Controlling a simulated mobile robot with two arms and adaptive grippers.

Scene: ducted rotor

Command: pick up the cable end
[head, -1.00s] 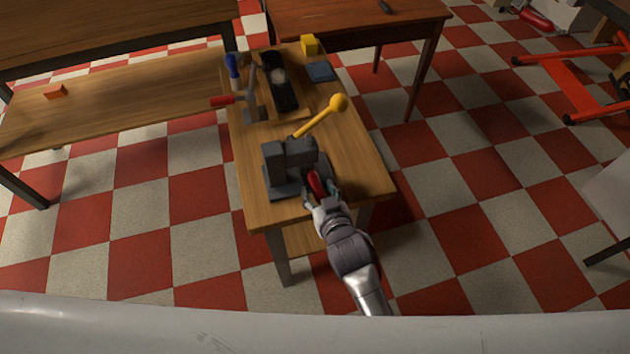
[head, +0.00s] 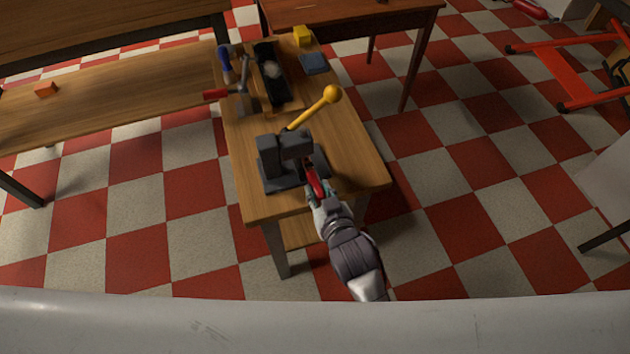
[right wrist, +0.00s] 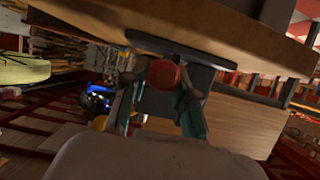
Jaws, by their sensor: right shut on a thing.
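My right gripper (head: 319,193) is at the near edge of the small wooden table, just in front of the grey lever press (head: 287,152). It is shut on a red piece, seemingly the cable end (head: 314,181), which points away from me toward the press. Whether the red piece still touches the press is hidden. The press has a yellow lever with a ball (head: 332,94) sloping up to the right. My left gripper is not in view.
The small table (head: 352,160) is clear to the right of the press. Behind the press are a black tray (head: 276,88), a red-handled tool (head: 217,94), a blue-handled tool (head: 225,63), a blue block (head: 314,64) and a yellow block (head: 302,37).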

